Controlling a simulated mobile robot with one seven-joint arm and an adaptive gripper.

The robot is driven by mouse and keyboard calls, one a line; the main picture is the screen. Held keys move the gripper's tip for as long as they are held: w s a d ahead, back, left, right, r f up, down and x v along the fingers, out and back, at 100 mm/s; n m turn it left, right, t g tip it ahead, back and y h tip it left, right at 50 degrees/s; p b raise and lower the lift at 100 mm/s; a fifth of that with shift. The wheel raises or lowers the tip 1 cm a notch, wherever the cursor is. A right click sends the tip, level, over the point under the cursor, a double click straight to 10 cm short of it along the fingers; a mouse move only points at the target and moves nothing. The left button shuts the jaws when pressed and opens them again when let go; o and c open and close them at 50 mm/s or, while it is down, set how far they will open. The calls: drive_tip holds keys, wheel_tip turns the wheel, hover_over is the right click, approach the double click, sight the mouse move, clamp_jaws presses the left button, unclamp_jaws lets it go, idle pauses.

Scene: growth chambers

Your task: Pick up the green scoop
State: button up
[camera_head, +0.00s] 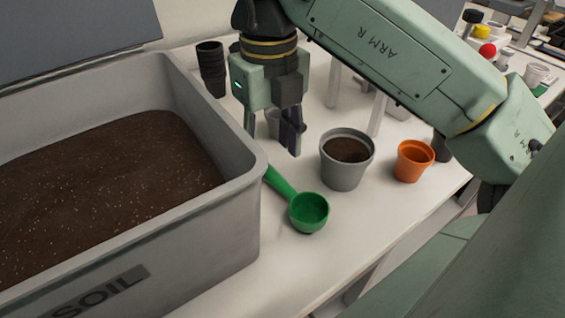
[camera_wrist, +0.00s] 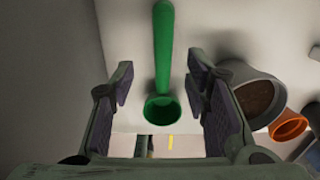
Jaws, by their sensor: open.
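The green scoop (camera_head: 309,212) lies on the white table beside the grey soil bin, its bowl toward the front and its handle running back along the bin's wall. My gripper (camera_head: 272,148) is above the table, behind the scoop in the head view, pointing down, open and empty. In the wrist view the scoop (camera_wrist: 163,60) shows between the two open fingers (camera_wrist: 163,100), handle toward the top and bowl lower down. The fingers appear apart from the scoop.
The grey bin (camera_head: 255,170) of dark soil fills the left, close to the scoop. A grey pot (camera_head: 343,175) with soil and an orange pot (camera_head: 413,162) stand to the right. Stacked black pots (camera_head: 211,68) stand behind. The table front right of the scoop is clear.

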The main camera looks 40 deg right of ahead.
sight(277, 176)
drive_tip(key=shift+s+d+f+p, duration=0.1)
drive_tip(key=shift+f+p, duration=0.25)
drive_tip(key=shift+f, duration=1.4)
drive_tip(key=shift+s+d+f+p, duration=0.1)
drive_tip(key=shift+f+p, duration=0.2)
drive_tip(key=shift+f, duration=1.4)
drive_tip(key=shift+c, duration=0.6)
clamp_jaws()
